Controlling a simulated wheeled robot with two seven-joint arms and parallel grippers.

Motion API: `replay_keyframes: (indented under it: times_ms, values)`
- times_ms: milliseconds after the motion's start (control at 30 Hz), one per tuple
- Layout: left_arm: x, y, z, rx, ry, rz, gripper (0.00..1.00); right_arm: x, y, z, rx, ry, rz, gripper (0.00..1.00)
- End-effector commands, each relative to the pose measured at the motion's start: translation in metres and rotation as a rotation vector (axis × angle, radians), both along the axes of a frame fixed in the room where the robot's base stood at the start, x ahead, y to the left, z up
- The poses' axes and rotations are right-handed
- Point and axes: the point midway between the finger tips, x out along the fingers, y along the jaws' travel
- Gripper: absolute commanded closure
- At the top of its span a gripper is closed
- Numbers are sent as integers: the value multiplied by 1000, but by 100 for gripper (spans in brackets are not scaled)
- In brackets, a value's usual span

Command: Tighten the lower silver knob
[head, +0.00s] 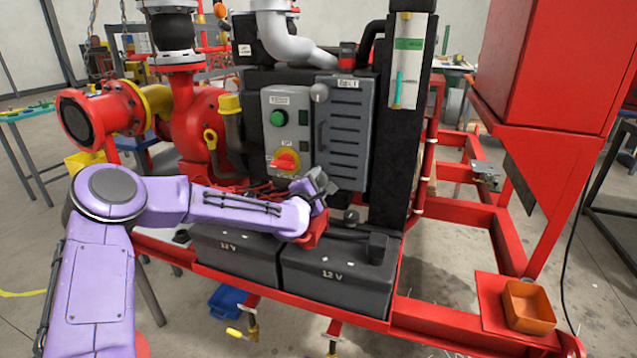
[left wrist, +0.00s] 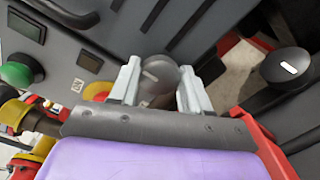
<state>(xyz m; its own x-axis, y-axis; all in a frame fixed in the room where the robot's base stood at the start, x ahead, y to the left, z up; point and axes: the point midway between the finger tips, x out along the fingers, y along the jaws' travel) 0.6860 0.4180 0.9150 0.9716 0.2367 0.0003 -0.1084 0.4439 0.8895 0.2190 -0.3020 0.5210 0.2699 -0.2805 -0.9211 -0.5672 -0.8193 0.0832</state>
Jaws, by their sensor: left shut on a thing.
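The lower silver knob (left wrist: 158,78) is a round grey knob at the foot of the louvred grey panel (head: 346,135). In the left wrist view it sits between the two metal fingers of my left gripper (left wrist: 156,88), which is shut on it. In the head view my left gripper (head: 320,186) reaches the panel's lower left corner and mostly hides this knob. The upper silver knob (head: 319,92) is at the panel's top left corner, apart from the gripper. My right gripper is not in view.
Left of the panel is a control box with a green button (head: 278,118) and a red-yellow switch (head: 286,161). Two black 12 V batteries (head: 335,285) stand below my gripper. A dark round knob (left wrist: 288,68) is close by on the right. An orange bin (head: 528,308) sits at lower right.

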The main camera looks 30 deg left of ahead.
Motion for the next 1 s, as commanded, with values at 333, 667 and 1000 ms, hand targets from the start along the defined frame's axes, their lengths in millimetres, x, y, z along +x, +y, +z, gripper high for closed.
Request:
replay_keyframes:
  times_ms: [333, 667, 1000]
  values:
    - [0, 0, -4, -126, -32, 0, 83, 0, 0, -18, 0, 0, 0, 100]
    - [0, 1, -6, -410, -99, 1, 83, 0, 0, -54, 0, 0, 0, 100]
    - [0, 1, -7, -723, -176, -2, 83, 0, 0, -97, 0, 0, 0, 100]
